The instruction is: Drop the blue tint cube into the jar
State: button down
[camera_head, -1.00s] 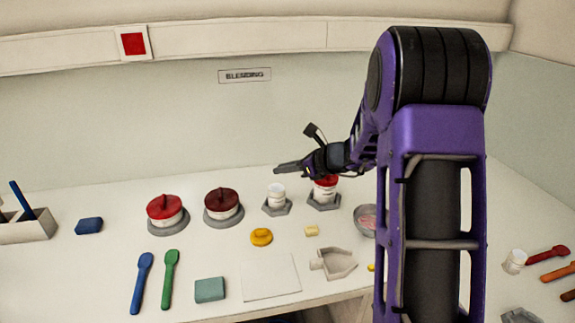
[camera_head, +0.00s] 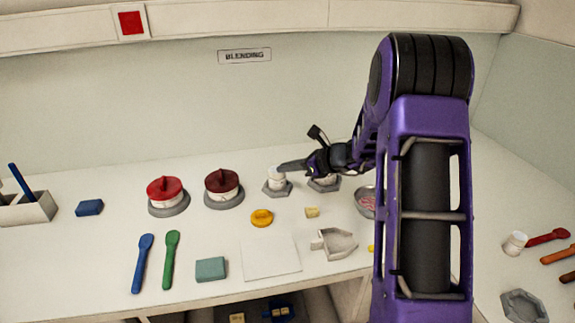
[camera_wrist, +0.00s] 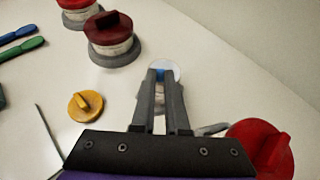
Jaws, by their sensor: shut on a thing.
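The jar (camera_head: 275,176) is small and white and stands on a grey hexagonal base at the back of the bench. In the wrist view its round white top (camera_wrist: 174,68) shows around my fingertips. My gripper (camera_wrist: 160,74) is shut on the blue tint cube (camera_wrist: 160,74), which shows as a small blue patch between the tips. In the head view my gripper (camera_head: 282,168) reaches in from the right at the jar's top. The cube is hidden there. I cannot tell whether the tips are above the mouth or slightly inside it.
Two red-lidded jars (camera_head: 165,190) (camera_head: 222,185) stand left of the jar. A red lid (camera_wrist: 262,148) is close to my gripper's right in the wrist view.

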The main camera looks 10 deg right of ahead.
jog(key=c, duration=0.8)
grip_release()
jog(key=shift+c, duration=0.2)
jog(key=v, duration=1.7)
jog(key=shift+s+d, duration=0.15)
jog(key=shift+s, duration=0.05)
